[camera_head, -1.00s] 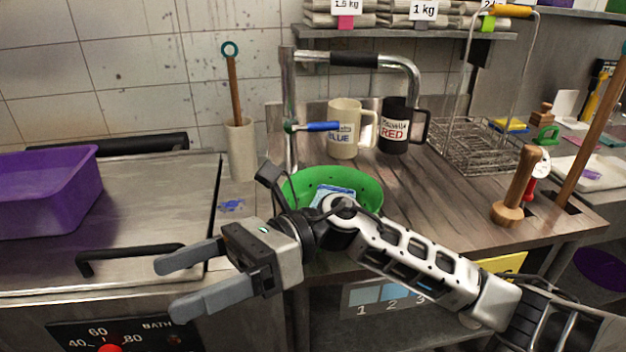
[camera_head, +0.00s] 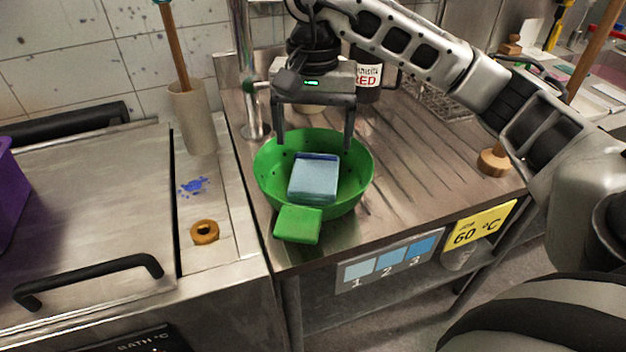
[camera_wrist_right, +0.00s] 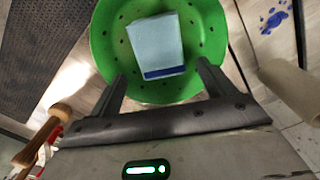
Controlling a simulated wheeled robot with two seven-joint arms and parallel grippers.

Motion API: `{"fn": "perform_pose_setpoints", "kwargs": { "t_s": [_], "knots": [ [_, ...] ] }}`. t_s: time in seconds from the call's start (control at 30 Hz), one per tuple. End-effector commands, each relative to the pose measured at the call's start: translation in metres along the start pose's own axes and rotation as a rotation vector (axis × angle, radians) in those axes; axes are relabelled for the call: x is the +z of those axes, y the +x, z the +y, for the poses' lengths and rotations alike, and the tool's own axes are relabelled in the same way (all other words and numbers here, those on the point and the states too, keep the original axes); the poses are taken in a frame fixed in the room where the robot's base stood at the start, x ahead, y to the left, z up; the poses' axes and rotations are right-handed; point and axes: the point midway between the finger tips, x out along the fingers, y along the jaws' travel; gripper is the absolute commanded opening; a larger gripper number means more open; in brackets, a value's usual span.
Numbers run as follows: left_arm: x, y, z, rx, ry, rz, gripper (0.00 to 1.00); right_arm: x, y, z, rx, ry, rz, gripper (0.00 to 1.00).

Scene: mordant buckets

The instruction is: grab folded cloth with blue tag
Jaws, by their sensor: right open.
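The folded cloth (camera_head: 313,180) is light blue with a dark blue strip along its far edge. It lies inside a green perforated bowl (camera_head: 268,178) with a flat green handle, on the steel bench. It also shows in the right wrist view (camera_wrist_right: 156,42), with the blue strip on the side nearest the gripper. My right gripper (camera_head: 314,145) is open and empty, pointing down over the far part of the bowl. Its two fingers are spread wider than the cloth and appear apart from it. My left gripper is not in view.
The bench right of the bowl is clear.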

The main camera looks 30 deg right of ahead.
Motion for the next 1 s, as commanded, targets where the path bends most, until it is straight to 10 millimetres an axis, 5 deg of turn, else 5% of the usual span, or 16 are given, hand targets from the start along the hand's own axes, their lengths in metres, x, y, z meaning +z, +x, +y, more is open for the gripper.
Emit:
{"fn": "perform_pose_setpoints", "kwargs": {
  "t_s": [0.63, 0.97, 1.0],
  "knots": [
    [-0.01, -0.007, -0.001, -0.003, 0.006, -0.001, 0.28, 0.006, 0.076, 0.002, 0.0, 0.001, -0.003, 0.82],
    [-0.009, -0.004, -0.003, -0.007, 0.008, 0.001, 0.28, 0.005, 0.084, 0.001, -0.003, 0.001, 0.0, 0.82],
    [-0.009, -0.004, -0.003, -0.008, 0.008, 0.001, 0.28, 0.005, 0.084, 0.001, -0.003, 0.001, 0.0, 0.71]
  ]
}}
